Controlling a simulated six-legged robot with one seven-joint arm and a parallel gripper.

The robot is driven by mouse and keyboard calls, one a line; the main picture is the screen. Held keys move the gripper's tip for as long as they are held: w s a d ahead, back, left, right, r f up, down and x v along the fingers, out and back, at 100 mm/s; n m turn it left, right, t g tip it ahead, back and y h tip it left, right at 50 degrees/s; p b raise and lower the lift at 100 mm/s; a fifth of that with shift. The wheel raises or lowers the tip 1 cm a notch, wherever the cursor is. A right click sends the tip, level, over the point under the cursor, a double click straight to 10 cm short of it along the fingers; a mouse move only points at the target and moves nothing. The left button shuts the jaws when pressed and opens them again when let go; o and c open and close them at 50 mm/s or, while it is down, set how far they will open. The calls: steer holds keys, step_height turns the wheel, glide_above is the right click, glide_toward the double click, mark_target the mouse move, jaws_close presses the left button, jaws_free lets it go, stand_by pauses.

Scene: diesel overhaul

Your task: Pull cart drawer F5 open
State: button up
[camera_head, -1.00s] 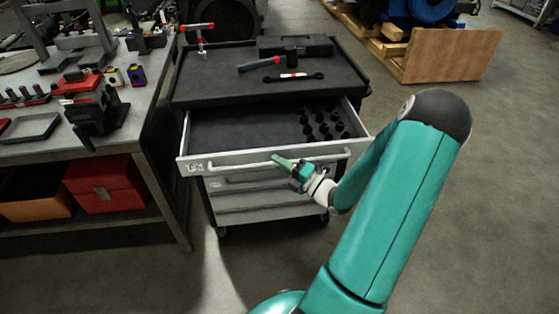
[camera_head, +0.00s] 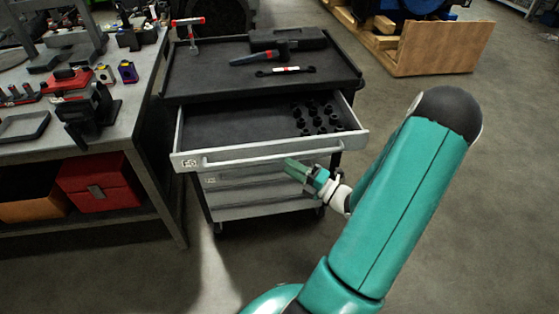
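The grey tool cart (camera_head: 215,80) stands in the middle of the camera_head view. Its wide upper drawer (camera_head: 230,125) is pulled well out, with a dark lining and several black sockets (camera_head: 318,118) at its right. The light front carries a long bar handle (camera_head: 240,160) and a small label (camera_head: 191,164), too small to read surely. My gripper (camera_head: 290,165) is just in front of and slightly below the handle, right of its middle. It seems apart from the bar, and nothing shows in it. Its finger gap is unclear from this angle.
Lower drawers (camera_head: 260,200) are shut. A hammer (camera_head: 260,58), a wrench (camera_head: 285,71) and a dark case (camera_head: 288,40) lie on the cart top.

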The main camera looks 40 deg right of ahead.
steer(key=r+v, duration=0.1)
steer(key=v, duration=0.6)
steer(key=shift+f, duration=0.45)
steer(key=w+a+r+n+g+y, duration=0.2)
steer(key=a+r+n+g+y, duration=0.15)
steer(key=a+n+g, duration=0.65)
steer(key=w+a+r+n+g+y, duration=0.25)
steer(key=a+r+n+g, duration=0.3)
steer(key=a+n, duration=0.9)
steer(key=s+a+r+n+t+h, duration=0.1)
steer(key=r+n+h, duration=0.4)
steer(key=n, duration=0.8)
steer(key=s+a+r+n+t+h, duration=0.1)
steer(key=a+r+n+h, duration=0.3)
steer(key=n, duration=0.8)
step_height(320, 180, up, 4)
steer(key=shift+s+a+f+n+h, duration=0.1)
steer(key=shift+s+a+n+h, duration=0.3)
steer(key=shift+s+a, duration=0.65)
steer(key=shift+w, duration=0.15)
